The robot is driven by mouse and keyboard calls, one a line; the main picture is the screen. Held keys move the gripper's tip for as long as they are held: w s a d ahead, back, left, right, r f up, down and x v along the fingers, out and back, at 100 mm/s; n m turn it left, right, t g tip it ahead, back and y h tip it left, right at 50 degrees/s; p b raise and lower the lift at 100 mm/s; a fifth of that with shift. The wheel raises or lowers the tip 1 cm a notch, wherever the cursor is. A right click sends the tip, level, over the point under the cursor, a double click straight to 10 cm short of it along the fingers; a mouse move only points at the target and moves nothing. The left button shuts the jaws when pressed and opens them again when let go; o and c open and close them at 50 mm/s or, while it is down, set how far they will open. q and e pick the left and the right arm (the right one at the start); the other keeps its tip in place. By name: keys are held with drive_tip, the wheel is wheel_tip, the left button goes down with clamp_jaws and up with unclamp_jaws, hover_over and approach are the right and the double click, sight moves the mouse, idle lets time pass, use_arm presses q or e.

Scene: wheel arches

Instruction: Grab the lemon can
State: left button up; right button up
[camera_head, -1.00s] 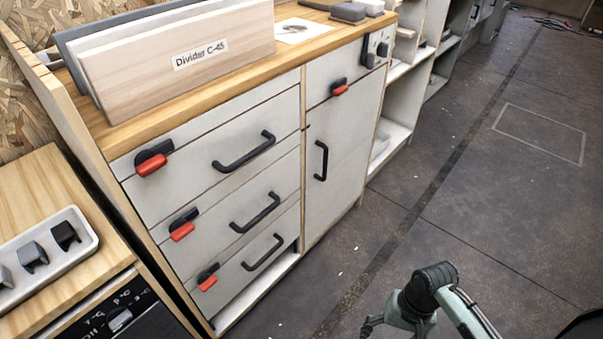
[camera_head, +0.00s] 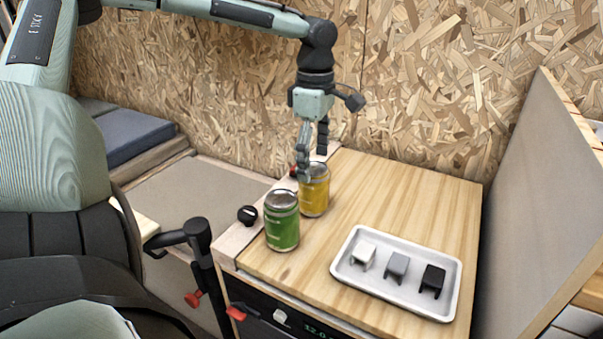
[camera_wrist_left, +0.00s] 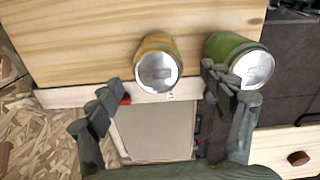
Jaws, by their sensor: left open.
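The yellow can (camera_head: 314,194), which I take as the lemon can, stands upright on the wooden counter near its left edge. It also shows in the left wrist view (camera_wrist_left: 156,52), between my fingers in the picture. A green can (camera_head: 282,225) stands in front of it, to its left; in the left wrist view the green can (camera_wrist_left: 236,47) is partly behind one finger. My left gripper (camera_head: 312,160) is open and empty, pointing down at the yellow can's top. One finger overlaps the can in the head view; I cannot tell whether it touches. My right gripper is out of view.
A white tray (camera_head: 345,278) with small white, grey and black pieces lies on the counter (camera_head: 400,190) to the right. A chipboard wall (camera_head: 420,80) rises close behind the gripper. A grey panel (camera_head: 540,200) bounds the right side.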

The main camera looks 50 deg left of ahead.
sight(314, 188)
use_arm(q)
drive_tip(key=shift+f, duration=0.55)
wheel_tip(314, 188, down, 7)
drive_tip(key=shift+w+r, duration=0.15)
drive_tip(key=shift+r, duration=0.05)
drive_tip(key=shift+c, duration=0.4)
drive_tip(key=c, duration=1.5)
